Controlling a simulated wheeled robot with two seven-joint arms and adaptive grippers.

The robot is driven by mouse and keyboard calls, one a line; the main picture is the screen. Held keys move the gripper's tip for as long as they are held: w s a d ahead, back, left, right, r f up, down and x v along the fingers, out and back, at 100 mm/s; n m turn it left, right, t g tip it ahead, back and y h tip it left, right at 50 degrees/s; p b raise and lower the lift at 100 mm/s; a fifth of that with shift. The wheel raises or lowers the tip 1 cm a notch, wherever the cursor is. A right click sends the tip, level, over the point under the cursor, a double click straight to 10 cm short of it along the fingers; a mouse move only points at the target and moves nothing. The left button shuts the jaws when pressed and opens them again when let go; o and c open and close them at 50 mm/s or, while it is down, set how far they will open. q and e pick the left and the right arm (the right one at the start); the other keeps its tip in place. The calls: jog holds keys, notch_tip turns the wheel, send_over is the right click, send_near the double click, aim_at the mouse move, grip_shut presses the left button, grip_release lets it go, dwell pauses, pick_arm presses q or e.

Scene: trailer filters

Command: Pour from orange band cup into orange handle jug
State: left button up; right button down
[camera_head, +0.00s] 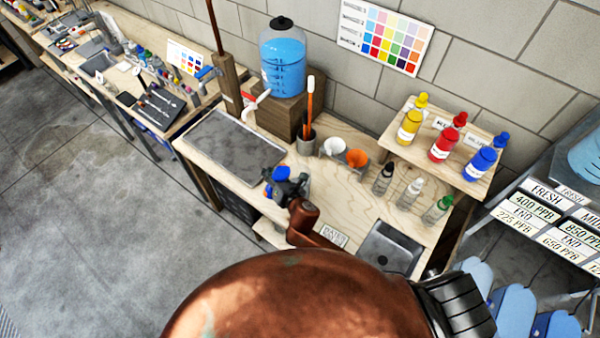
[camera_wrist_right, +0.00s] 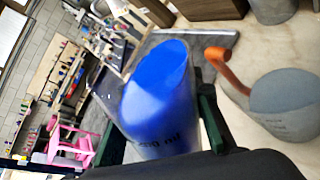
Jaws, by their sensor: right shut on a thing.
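My right gripper (camera_head: 288,187) is over the front of the wooden bench in the head view, beside the dark mat. In the right wrist view its two dark fingers (camera_wrist_right: 162,112) are shut around a clear cup (camera_wrist_right: 158,115) with bright blue contents and dark print. No orange band shows on the cup there. The orange handle jug (camera_wrist_right: 285,108) stands to the right of the cup in that view, grey with a curved orange handle (camera_wrist_right: 228,68), apart from the cup. In the head view I cannot clearly make out the jug near the gripper. My left gripper is not in view.
A blue water tank (camera_head: 283,62) with a spout stands behind the mat (camera_head: 235,147).

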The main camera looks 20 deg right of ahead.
jog(key=shift+w+d+r, duration=0.1)
jog(key=shift+d+r, duration=0.05)
jog(key=shift+r, duration=0.1)
dwell(0.4)
jog(key=shift+r+m+g+y+p, duration=0.35)
jog(key=shift+m+y+p, duration=0.15)
jog(key=shift+m, duration=0.3)
dwell(0.6)
jog(key=shift+a+f+m+y+b, duration=0.25)
jog(key=shift+f+m+y+b, duration=0.25)
jog(key=shift+f+b, duration=0.6)
dwell(0.4)
jog(key=shift+s+a+f+m+g+y+b, duration=0.1)
jog(key=shift+f+m+g+y+b, duration=0.2)
jog(key=shift+m+b, duration=0.3)
jog(key=shift+s+a+f+m+g+y+b, duration=0.15)
jog(key=shift+f+m+y+b, duration=0.15)
jog(key=shift+m+b, duration=0.3)
dwell(2.2)
jog(key=shift+w+d+r+m+p, duration=0.2)
jog(key=shift+d+r+m+p, duration=0.1)
jog(key=shift+r+p, duration=0.4)
dwell(0.3)
